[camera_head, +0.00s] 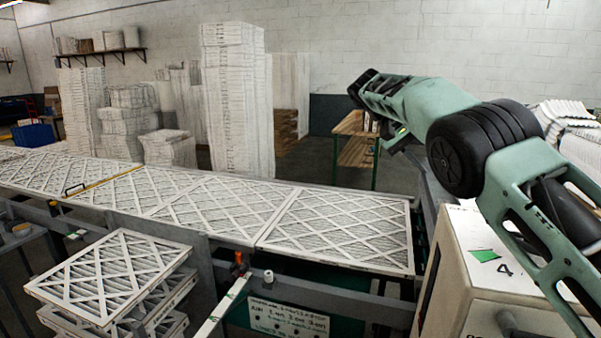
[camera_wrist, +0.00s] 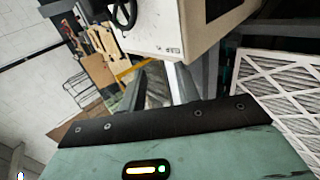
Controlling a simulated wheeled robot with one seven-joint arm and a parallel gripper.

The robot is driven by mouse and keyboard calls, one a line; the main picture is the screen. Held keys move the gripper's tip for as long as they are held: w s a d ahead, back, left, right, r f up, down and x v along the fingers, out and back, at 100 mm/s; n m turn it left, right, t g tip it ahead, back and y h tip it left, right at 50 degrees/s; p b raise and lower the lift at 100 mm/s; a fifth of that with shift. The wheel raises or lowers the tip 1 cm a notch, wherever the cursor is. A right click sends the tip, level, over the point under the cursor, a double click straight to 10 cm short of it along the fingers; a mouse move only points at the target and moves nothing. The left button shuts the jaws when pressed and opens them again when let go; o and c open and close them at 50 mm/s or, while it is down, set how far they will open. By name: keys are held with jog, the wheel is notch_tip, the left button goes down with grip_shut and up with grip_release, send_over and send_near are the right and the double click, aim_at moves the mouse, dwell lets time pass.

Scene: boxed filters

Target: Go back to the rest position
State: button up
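My arm rises from the lower right of the head view and bends at a black joint, with its upper part reaching left over the far side of the conveyor. My gripper's teal body, with a dark bar along its edge and a lit indicator, fills the lower part of the wrist view (camera_wrist: 160,125). White-framed filters (camera_head: 338,230) lie flat in a row on the conveyor; one also shows at the right of the wrist view (camera_wrist: 285,85).
A stack of filters (camera_head: 110,275) stands front left. A pale box-shaped machine (camera_head: 490,245) marked 4 stands close under my arm at the right; it also shows in the wrist view (camera_wrist: 175,30). Tall white stacks (camera_head: 236,100) and a wooden workbench (camera_head: 356,150) stand behind the conveyor.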

jog(key=s+a+f+n+t+y+b, duration=0.2)
jog(key=s+a+f+n+y+b, duration=0.5)
jog(key=s+a+f+b, duration=0.75)
jog(key=s+f+n+b, duration=0.1)
jog(key=s+f, duration=0.5)
jog(key=s, duration=0.4)
jog(key=s+a+f+n+y+b, duration=0.1)
jog(key=s+f+n+b, duration=0.1)
jog(key=s+f, duration=0.4)
jog(key=s+f+n+y+b, duration=0.1)
jog(key=s+f, duration=0.5)
jog(key=s, duration=0.8)
jog(key=shift+a+f+t+b, duration=0.15)
jog(key=shift+t+b, duration=0.25)
jog(key=shift+b, duration=0.1)
